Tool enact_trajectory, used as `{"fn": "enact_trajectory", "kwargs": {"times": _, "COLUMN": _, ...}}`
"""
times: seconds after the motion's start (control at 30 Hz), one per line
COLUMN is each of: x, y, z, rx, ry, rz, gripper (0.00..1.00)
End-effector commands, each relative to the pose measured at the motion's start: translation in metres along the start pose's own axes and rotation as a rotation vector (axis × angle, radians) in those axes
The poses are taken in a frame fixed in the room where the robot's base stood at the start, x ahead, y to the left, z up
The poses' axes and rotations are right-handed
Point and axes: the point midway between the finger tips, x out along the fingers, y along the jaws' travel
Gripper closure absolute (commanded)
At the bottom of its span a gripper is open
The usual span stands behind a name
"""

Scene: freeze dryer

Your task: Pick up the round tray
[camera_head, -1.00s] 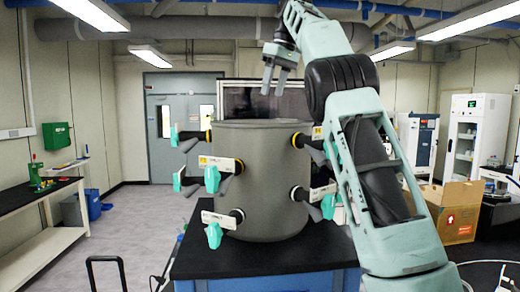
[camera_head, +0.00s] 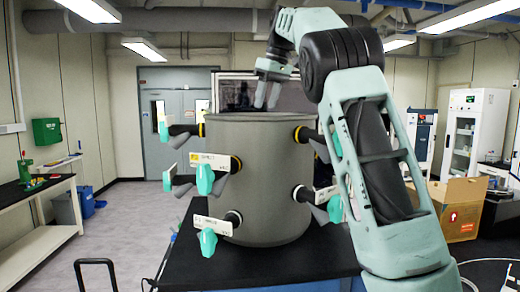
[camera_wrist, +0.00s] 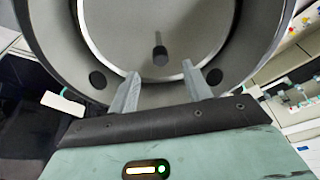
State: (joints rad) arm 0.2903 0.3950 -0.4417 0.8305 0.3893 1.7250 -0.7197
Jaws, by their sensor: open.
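The round tray (camera_wrist: 120,30) shows in the wrist view as a pale grey disc with a bright rim, lying inside the grey drum of the freeze dryer (camera_head: 262,180). A dark upright knob (camera_wrist: 159,50) stands on the tray. My gripper (camera_wrist: 163,84) is open and empty, its two fingers pointing toward the tray, one on each side of the knob's line but short of it. In the head view my gripper (camera_head: 267,105) hangs just above the drum's top rim. The tray is hidden by the drum wall there.
Several valves with teal handles (camera_head: 205,180) stick out from the drum's sides. The drum stands on a black-topped table (camera_head: 260,266). A cardboard box (camera_head: 455,210) is at the right and a side bench (camera_head: 35,195) at the left.

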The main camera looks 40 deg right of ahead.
Motion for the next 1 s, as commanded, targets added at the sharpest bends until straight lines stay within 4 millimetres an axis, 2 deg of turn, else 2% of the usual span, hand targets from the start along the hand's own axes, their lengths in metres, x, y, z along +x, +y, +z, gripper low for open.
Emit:
{"fn": "enact_trajectory", "kwargs": {"times": 0.1, "x": 0.024, "y": -0.001, "z": 0.001, "rx": -0.001, "ry": -0.003, "rz": -0.002, "gripper": 0.51}}
{"fn": "enact_trajectory", "kwargs": {"times": 0.2, "x": 0.037, "y": -0.001, "z": 0.000, "rx": 0.000, "ry": -0.003, "rz": -0.001, "gripper": 0.51}}
{"fn": "enact_trajectory", "kwargs": {"times": 0.47, "x": 0.054, "y": 0.000, "z": 0.000, "rx": 0.000, "ry": -0.001, "rz": -0.001, "gripper": 0.51}}
{"fn": "enact_trajectory", "kwargs": {"times": 0.8, "x": 0.100, "y": 0.000, "z": 0.000, "rx": 0.001, "ry": -0.001, "rz": -0.001, "gripper": 0.51}}
{"fn": "enact_trajectory", "kwargs": {"times": 1.0, "x": 0.107, "y": 0.000, "z": 0.000, "rx": 0.000, "ry": 0.001, "rz": 0.001, "gripper": 0.51}}
